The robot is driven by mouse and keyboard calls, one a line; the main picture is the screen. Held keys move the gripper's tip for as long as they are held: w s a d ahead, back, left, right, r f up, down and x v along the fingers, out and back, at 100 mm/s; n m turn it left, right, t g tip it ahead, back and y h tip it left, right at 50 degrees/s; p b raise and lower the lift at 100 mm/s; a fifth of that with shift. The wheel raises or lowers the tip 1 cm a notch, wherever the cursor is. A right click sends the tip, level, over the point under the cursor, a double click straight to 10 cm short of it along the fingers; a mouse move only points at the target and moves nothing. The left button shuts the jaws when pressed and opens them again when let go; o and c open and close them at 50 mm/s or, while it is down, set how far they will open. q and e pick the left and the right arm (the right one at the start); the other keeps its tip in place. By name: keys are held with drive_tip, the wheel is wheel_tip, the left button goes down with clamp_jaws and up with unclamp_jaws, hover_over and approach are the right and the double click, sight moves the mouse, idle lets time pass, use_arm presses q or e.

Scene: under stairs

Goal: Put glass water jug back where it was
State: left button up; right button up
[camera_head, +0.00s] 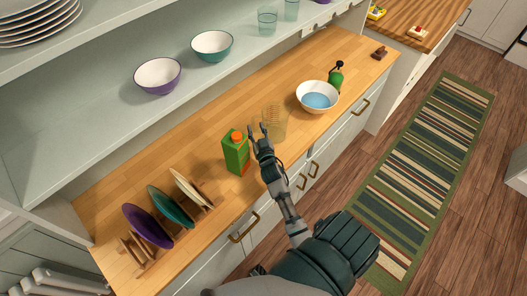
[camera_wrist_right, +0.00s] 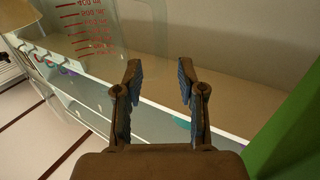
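The clear glass water jug (camera_head: 275,119) stands on the wooden counter (camera_head: 200,135), between a green carton and a white bowl. In the right wrist view the jug (camera_wrist_right: 95,40), with red volume marks, fills the upper left, beside my fingers. My right gripper (camera_head: 257,129) is in front of the jug and close to it, its fingers spread. In the wrist view the right gripper (camera_wrist_right: 158,75) is open with nothing between its fingertips. Whether a finger touches the jug cannot be told. My left gripper is not in view.
The green carton (camera_head: 236,153) with an orange cap stands just left of my right gripper. A white bowl (camera_head: 317,97) and green bottle (camera_head: 336,77) stand right of the jug. A plate rack (camera_head: 139,247) is at the left end. A shelf (camera_head: 110,120) with bowls and glasses overhangs behind.

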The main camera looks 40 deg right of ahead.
drive_tip(key=b+v, duration=0.1)
drive_tip(key=v, duration=1.3)
drive_tip(key=shift+s+a, duration=0.25)
drive_tip(key=shift+a, duration=0.1)
drive_tip(key=shift+r, duration=0.15)
drive_tip(key=shift+a, duration=0.1)
